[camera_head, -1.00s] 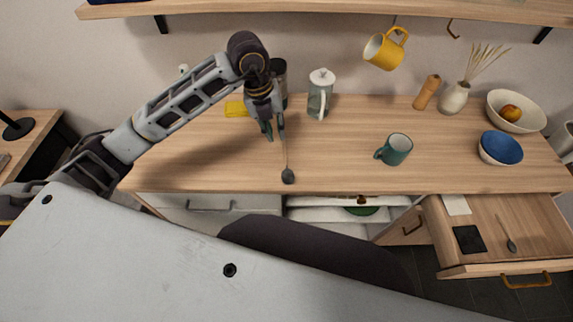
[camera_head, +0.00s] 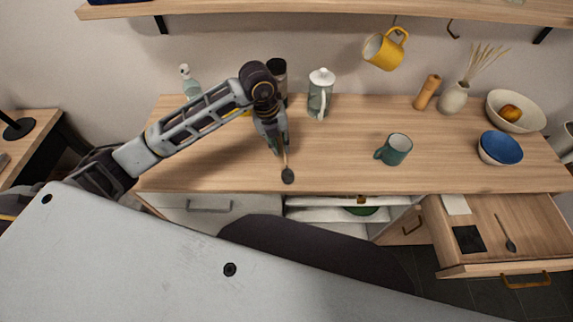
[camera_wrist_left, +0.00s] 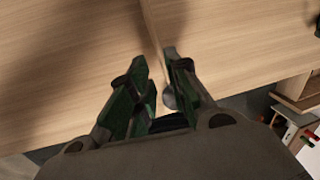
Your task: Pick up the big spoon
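A long spoon with a dark bowl and thin wooden handle (camera_head: 288,176) lies on the counter (camera_head: 340,165), its bowl near the front edge. My left gripper (camera_head: 280,150) is over the handle, just behind the bowl. In the left wrist view, the left gripper (camera_wrist_left: 158,68) is open, with a gap between its green-padded fingers. The spoon's handle (camera_wrist_left: 152,30) runs between them, and the bowl (camera_wrist_left: 169,98) shows partly behind the right finger. Whether the fingers touch the handle cannot be told. A smaller-looking spoon (camera_head: 510,245) lies in the open drawer. My right gripper is out of view.
A green mug (camera_head: 394,150) stands right of the spoon. A glass press (camera_head: 320,95), a dark cup (camera_head: 278,72) and a bottle (camera_head: 190,84) stand along the back. A blue bowl (camera_head: 501,148) is at the right. The counter around the spoon is clear.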

